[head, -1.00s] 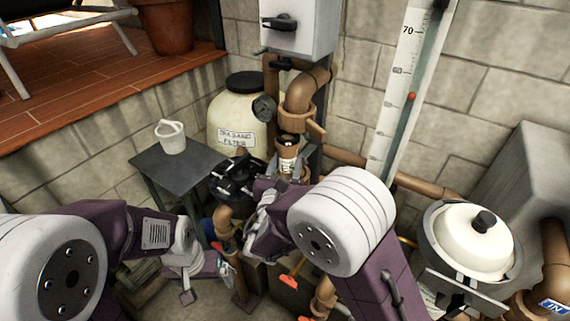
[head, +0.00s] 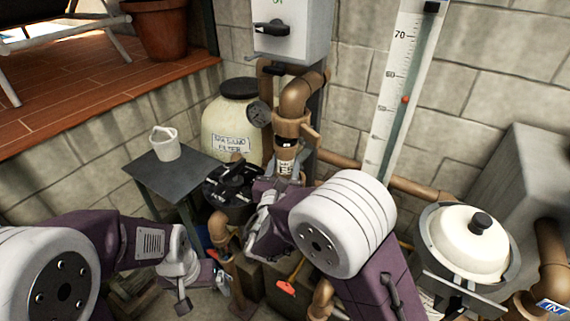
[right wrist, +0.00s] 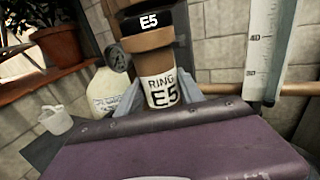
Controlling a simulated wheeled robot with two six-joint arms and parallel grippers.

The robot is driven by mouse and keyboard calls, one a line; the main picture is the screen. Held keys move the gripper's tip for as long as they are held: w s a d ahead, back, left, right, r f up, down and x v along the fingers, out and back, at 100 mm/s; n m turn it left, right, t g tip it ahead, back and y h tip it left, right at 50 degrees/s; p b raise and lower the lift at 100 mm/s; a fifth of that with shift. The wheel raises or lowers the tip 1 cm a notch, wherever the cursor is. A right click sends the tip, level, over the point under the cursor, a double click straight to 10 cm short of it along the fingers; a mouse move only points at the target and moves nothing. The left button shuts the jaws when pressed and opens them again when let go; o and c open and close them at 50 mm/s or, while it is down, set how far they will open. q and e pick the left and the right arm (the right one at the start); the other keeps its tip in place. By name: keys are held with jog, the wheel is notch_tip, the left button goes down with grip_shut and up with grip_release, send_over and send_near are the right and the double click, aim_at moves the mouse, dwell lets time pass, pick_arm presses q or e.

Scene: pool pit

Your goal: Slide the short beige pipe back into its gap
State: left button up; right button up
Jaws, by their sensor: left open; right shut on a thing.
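The short beige pipe (right wrist: 162,88) carries a white label reading "RING E5" in the right wrist view. It stands roughly upright below a black band marked "E5" (right wrist: 151,21) on the brown pipework. In the head view the short pipe (head: 286,166) shows under the brown elbow pipe (head: 295,100). My right gripper (head: 284,184) is shut on the short pipe; its grey fingers also flank it in the right wrist view (right wrist: 164,102). The pipe's lower end is hidden by my wrist. My left gripper (head: 202,288) is open and empty, low at the left.
A cream sand filter (head: 230,125) stands behind a black multi-knob valve (head: 232,188). A grey table (head: 178,178) with a white jug is at the left. A scale board (head: 398,90) and a cream-lidded pump pot (head: 470,240) are at the right. An orange-handled valve (head: 287,285) is below.

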jog(key=shift+w+d, duration=0.1)
jog(key=shift+w, duration=0.05)
dwell(0.5)
jog(key=shift+w+d, duration=0.5)
jog(key=shift+w, duration=0.15)
jog(key=shift+w+d, duration=0.1)
jog(key=shift+r, duration=0.1)
jog(key=shift+w+d+b, duration=0.1)
jog(key=shift+b, duration=0.35)
jog(key=shift+c, duration=0.6)
jog(key=shift+w+d+b, duration=0.1)
jog(key=shift+d+b, duration=0.05)
jog(key=shift+b, duration=0.15)
jog(key=shift+f, duration=0.25)
grip_shut()
jog(key=shift+w+d, duration=0.1)
